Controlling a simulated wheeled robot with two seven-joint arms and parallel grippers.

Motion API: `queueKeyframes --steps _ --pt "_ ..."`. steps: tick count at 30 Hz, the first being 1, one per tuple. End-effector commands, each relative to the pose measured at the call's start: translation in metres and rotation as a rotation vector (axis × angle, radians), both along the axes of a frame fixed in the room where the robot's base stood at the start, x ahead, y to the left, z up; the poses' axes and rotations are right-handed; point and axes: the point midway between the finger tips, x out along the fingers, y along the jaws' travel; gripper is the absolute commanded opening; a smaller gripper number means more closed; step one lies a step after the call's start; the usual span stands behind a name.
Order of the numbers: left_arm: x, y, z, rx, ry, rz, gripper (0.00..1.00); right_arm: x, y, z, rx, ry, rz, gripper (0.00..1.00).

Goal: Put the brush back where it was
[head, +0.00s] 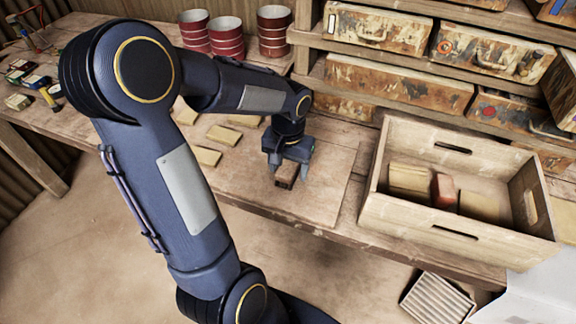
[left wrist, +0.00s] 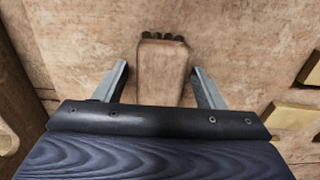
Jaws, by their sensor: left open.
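A small brown block-like thing with a row of dark tufts at one end, which looks like the brush (left wrist: 163,72), lies on the wooden bench. In the head view it is a small dark brown shape (head: 286,180), partly hidden by my gripper. My left gripper (head: 290,170) is just above the bench and open. In the left wrist view its two fingers (left wrist: 160,68) stand on either side of the brush, with gaps on both sides. My right gripper is not in view.
A wooden crate (head: 395,204) on the right holds pale blocks and a reddish block (head: 443,189). Pale flat tiles (head: 223,135) lie left of my gripper. Red-banded tins (head: 226,38) stand behind. A shelf (head: 420,58) with worn boxes is at the back right.

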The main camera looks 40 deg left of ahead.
Motion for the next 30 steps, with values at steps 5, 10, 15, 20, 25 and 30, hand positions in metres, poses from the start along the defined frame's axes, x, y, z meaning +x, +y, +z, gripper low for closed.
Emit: queueKeyframes --steps 5,10,15,20,25,30 --pt "0.000 0.000 0.007 0.001 -0.002 0.000 0.63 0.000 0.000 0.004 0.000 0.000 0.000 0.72" --pt "0.001 0.001 0.035 0.002 -0.007 0.001 0.63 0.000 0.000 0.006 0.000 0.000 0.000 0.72" --pt "0.001 0.000 0.073 0.001 -0.007 0.001 0.63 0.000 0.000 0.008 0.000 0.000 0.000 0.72" --pt "0.001 0.000 0.102 0.001 -0.005 -0.001 0.63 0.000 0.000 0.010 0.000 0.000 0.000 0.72" --pt "0.000 0.000 0.120 0.000 -0.003 0.000 0.63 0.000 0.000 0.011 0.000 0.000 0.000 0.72" --pt "-0.022 -0.014 0.128 -0.043 -0.068 -0.028 0.63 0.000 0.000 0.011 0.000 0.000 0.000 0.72"
